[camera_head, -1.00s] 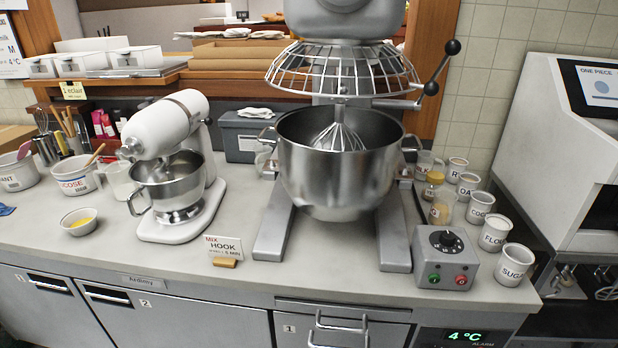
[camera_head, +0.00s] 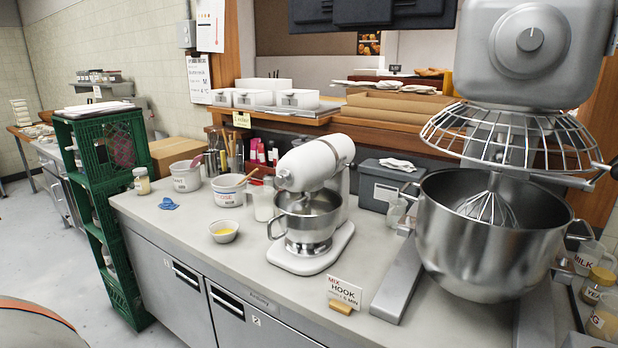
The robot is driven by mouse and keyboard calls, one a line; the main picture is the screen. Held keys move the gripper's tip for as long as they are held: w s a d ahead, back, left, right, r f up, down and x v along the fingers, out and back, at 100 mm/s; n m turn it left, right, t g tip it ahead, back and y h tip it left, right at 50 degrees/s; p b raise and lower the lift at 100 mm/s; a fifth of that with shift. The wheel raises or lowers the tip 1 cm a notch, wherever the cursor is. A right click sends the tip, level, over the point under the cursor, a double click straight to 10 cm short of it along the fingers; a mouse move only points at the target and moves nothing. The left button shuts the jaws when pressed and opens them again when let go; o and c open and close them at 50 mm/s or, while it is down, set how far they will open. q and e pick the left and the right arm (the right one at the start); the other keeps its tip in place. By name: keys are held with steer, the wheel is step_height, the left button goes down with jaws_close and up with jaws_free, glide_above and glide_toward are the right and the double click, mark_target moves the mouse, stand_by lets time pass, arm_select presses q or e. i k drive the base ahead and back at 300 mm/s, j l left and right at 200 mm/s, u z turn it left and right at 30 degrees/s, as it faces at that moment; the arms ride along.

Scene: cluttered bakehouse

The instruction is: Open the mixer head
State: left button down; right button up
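A small white stand mixer (camera_head: 312,205) stands on the counter in the middle of the view. Its white head (camera_head: 315,163) lies over its steel bowl (camera_head: 307,220) and looks lowered; the tool inside is mostly hidden. A large grey floor-style mixer (camera_head: 535,50) stands to its right. It has a wire guard (camera_head: 505,135) over a big steel bowl (camera_head: 490,245), with a whisk (camera_head: 487,207) hanging into the bowl. Neither of my grippers is in view.
A small bowl with yellow contents (camera_head: 224,232) and a "HOOK" sign (camera_head: 345,292) stand near the white mixer. White tubs (camera_head: 185,176) stand at the back left. Green crates (camera_head: 105,180) stack beyond the counter's left end.

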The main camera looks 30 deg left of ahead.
mark_target(306, 167)
steer(key=u, duration=1.15)
